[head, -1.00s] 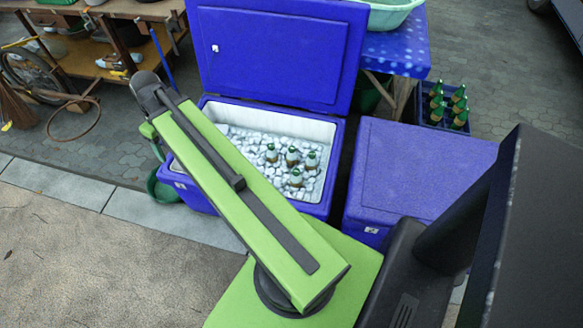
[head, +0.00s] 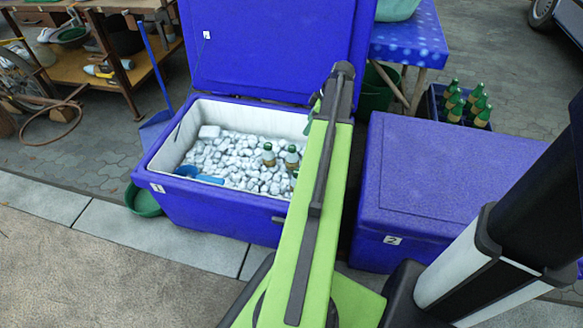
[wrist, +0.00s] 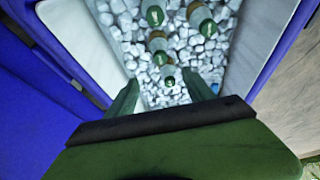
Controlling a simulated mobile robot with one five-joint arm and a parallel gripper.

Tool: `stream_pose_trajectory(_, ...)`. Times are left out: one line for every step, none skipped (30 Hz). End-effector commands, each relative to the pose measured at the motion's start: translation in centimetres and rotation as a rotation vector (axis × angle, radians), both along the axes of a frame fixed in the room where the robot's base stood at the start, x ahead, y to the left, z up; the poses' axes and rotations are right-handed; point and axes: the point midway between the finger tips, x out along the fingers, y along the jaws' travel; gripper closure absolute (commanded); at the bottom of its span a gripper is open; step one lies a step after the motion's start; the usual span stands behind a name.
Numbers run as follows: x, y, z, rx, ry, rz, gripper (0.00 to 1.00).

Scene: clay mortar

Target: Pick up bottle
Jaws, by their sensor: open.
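Several green-topped bottles stand partly sunk in ice in the open blue cooler (head: 215,222). In the head view, one bottle (head: 268,155) and another (head: 291,158) show beside my arm, which hides the right part of the ice. In the wrist view, two bottles stand farther off, one (wrist: 155,16) left and one (wrist: 201,17) right. A nearer bottle (wrist: 160,52) and the nearest bottle (wrist: 168,80) lie just ahead of my gripper (wrist: 163,93). Its two green fingers are spread and empty. The nearest bottle appears between their tips, with no contact visible.
The raised lid (head: 270,50) stands behind the ice. A blue scoop (head: 198,175) lies on the ice at the left. A closed blue cooler (head: 460,180) is at right. A crate of bottles (head: 436,112) stands behind it. A blue-clothed table (head: 410,40) is behind.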

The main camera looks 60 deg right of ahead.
Motion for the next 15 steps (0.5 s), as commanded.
stream_pose_trajectory(0.3, 0.1, -1.4, 0.0, 0.0, 0.001, 0.39)
stream_pose_trajectory(0.5, 0.2, -2.0, 0.0, 0.0, 0.001, 0.39)
stream_pose_trajectory(0.8, 0.3, -2.8, 0.0, 0.0, 0.0, 0.39)
stream_pose_trajectory(1.0, 0.3, -3.5, 0.001, 0.001, 0.0, 0.39)
stream_pose_trajectory(1.2, 0.4, -4.2, 0.001, 0.001, 0.0, 0.39)
stream_pose_trajectory(1.6, 0.5, -5.1, 0.001, 0.001, 0.0, 0.39)
stream_pose_trajectory(1.9, 0.6, -5.7, 0.0, 0.001, 0.001, 0.39)
stream_pose_trajectory(2.1, 0.7, -6.3, 0.0, 0.001, 0.001, 0.39)
stream_pose_trajectory(2.4, 0.8, -7.1, 0.001, 0.001, 0.002, 0.39)
stream_pose_trajectory(2.7, 0.9, -7.7, 0.001, 0.001, 0.002, 0.39)
stream_pose_trajectory(2.9, 1.0, -8.3, 0.001, 0.001, 0.002, 0.39)
stream_pose_trajectory(3.2, 1.1, -9.2, 0.001, 0.002, 0.001, 0.39)
stream_pose_trajectory(3.5, 1.1, -9.7, 0.001, 0.002, 0.001, 0.39)
stream_pose_trajectory(3.7, 1.2, -10.2, 0.001, 0.001, 0.002, 0.39)
stream_pose_trajectory(4.0, 1.3, -10.6, 0.0, 0.001, 0.001, 0.39)
